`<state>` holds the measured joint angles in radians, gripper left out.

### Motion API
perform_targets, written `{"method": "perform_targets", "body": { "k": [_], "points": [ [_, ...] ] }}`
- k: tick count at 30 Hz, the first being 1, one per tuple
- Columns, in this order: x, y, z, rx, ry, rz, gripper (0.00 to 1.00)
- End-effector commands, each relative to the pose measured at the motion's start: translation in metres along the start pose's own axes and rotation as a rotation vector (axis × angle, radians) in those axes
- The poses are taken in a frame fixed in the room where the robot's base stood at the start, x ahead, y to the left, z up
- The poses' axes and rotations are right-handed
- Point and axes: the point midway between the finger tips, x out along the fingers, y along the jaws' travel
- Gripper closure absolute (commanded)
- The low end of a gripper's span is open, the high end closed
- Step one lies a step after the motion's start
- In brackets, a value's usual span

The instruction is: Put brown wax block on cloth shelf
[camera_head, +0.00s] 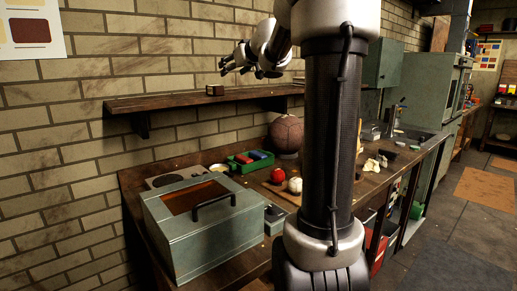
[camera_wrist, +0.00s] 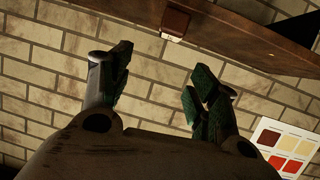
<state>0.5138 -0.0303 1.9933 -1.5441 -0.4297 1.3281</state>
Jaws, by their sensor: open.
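A small dark brown block (camera_head: 215,90) sits on the wooden wall shelf (camera_head: 160,104), left of the shelf's middle in the head view. In the wrist view the brown block (camera_wrist: 175,22) shows at the top against the shelf (camera_wrist: 250,38), with a pale lower edge. My gripper (camera_head: 238,69) is above the shelf, a little up and right of the block. In the wrist view my gripper (camera_wrist: 161,66) has its fingers spread, with only brick wall between them. It is apart from the block and holds nothing. No cloth can be made out on the shelf.
Below, the workbench carries a grey-green metal box (camera_head: 185,245), a green tray (camera_head: 250,162), a brown leather ball (camera_head: 287,134), a red ball (camera_head: 277,175) and a whitish ball (camera_head: 295,185). A green wall cabinet (camera_head: 383,64) is to the right. The shelf's left part is clear.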

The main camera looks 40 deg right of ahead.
Motion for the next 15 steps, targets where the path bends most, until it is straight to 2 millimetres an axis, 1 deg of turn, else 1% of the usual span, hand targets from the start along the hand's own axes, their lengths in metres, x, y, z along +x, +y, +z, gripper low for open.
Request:
{"method": "perform_targets", "body": {
  "k": [1,2,3,4,5,6,8,9,11,12,15],
  "points": [
    [-0.019,-0.005,-0.009,-0.009,0.029,0.055,0.39],
    [-0.032,-0.004,-0.01,-0.011,0.038,0.103,0.39],
    [-0.053,-0.003,-0.006,-0.012,0.036,0.173,0.39],
    [-0.071,-0.002,0.003,-0.008,0.019,0.225,0.39],
    [-0.089,-0.003,0.018,0.0,-0.012,0.271,0.39],
    [-0.115,-0.005,0.046,0.014,-0.078,0.32,0.39],
    [-0.151,-0.017,0.101,0.031,-0.214,0.349,0.39],
    [-0.172,-0.028,0.138,0.04,-0.309,0.339,0.39],
    [-0.199,-0.049,0.191,0.045,-0.445,0.293,0.39],
    [-0.215,-0.064,0.222,0.045,-0.527,0.25,0.39],
    [-0.25,-0.1,0.283,0.034,-0.688,0.124,0.39]
  ]
}}
